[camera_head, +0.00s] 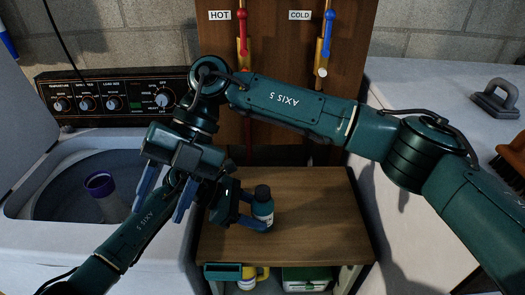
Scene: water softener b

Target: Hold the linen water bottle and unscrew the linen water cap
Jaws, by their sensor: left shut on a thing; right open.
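The linen water bottle (264,208) is small and dark teal with a pale label. It stands upright on the wooden table, and its black cap (262,190) is on top. My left gripper (259,214) is shut on the bottle body from the left, below the cap. My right gripper (160,213) is open and empty, to the left of the bottle. Its two blue fingers point down near the washer's right edge, apart from the bottle and cap. My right arm crosses above the table, and part of the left gripper is hidden behind the right one.
A washing machine (140,240) stands open at left, with a purple-topped container (100,186) in its tub. A white machine (420,80) is at right. The wooden table (320,215) is clear right of the bottle. Items sit on a shelf below. Hot and cold valves are behind.

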